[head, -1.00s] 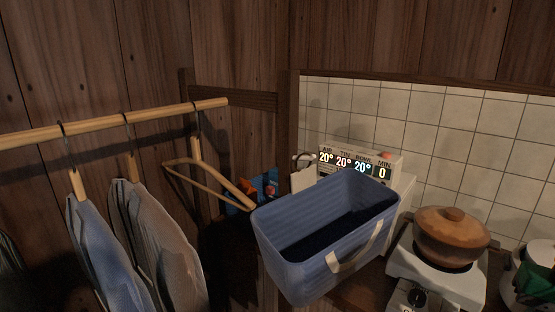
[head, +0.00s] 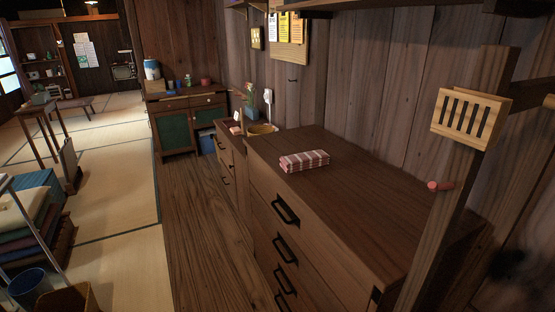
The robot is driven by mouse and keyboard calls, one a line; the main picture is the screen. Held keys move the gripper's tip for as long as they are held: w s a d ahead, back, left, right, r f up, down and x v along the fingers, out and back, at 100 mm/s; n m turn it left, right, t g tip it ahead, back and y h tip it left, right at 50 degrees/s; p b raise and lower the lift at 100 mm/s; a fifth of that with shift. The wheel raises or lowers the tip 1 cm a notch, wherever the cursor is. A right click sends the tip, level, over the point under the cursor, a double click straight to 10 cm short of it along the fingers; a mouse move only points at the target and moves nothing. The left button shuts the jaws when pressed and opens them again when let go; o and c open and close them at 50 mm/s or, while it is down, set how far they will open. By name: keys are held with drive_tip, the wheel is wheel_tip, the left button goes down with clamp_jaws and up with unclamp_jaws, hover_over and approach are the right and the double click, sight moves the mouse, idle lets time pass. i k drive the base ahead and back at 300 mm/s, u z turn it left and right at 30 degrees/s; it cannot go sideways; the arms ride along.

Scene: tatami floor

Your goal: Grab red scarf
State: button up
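I cannot make out a red scarf for certain. A folded red-and-white striped cloth (head: 304,161) lies flat on top of the dark wooden chest of drawers (head: 345,185), near its left edge. I cannot tell whether it is a scarf. My gripper is not in the head view.
A plank floor (head: 205,235) runs along the left of the chest, with tatami (head: 115,210) beyond it. A green-doored cabinet (head: 188,125) stands at the back. A wooden post with a slotted box (head: 470,118) is close on the right. Stacked bedding (head: 30,215) is at the left.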

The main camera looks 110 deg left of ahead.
sight(306, 161)
drive_tip(key=u, duration=1.1)
drive_tip(key=k, duration=0.5)
drive_tip(key=u, duration=0.05)
